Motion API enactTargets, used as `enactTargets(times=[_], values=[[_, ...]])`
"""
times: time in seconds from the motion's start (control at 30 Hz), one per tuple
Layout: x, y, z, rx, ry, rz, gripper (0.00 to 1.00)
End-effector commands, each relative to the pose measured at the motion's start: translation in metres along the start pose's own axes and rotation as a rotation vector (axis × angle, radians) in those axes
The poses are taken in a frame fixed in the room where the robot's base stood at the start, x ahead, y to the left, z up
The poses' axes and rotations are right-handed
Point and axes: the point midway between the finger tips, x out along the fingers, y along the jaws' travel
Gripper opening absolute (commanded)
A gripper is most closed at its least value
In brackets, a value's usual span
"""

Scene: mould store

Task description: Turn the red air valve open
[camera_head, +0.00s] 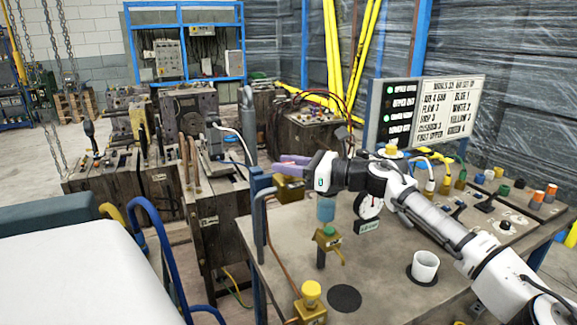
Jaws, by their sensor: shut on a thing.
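My gripper (284,165) reaches left from the end of my arm, over the back left of the workbench (380,282). Its purple fingers are shut, directly above a brass valve body (290,188) on the bench's left side. The knob of this valve is hidden by the fingers, and no red shows, so I cannot see its turn angle. Nearer me stand a brass valve with a green knob (329,230) and one with a yellow knob (311,292).
A white cup (425,266) and a round gauge (369,206) stand on the bench under my arm. A lettered board (424,110) stands behind. Blue hoses (160,250) and a white-topped surface (85,285) are at left. Wooden crates (215,215) stand behind the bench.

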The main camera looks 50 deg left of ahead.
Motion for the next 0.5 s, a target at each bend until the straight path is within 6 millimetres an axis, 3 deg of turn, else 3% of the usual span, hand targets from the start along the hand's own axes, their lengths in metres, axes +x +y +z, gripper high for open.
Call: enactTargets(times=[0.17, 0.2, 0.3, 0.5], values=[[-0.0006, -0.0009, 0.0022, 0.0, -0.004, -0.004, 0.08], [-0.0005, -0.0009, 0.0022, -0.001, -0.003, -0.004, 0.36], [-0.0004, -0.0007, 0.0018, -0.001, -0.003, -0.003, 0.49], [-0.0002, -0.0003, 0.0011, 0.0, -0.002, -0.002, 0.51]])
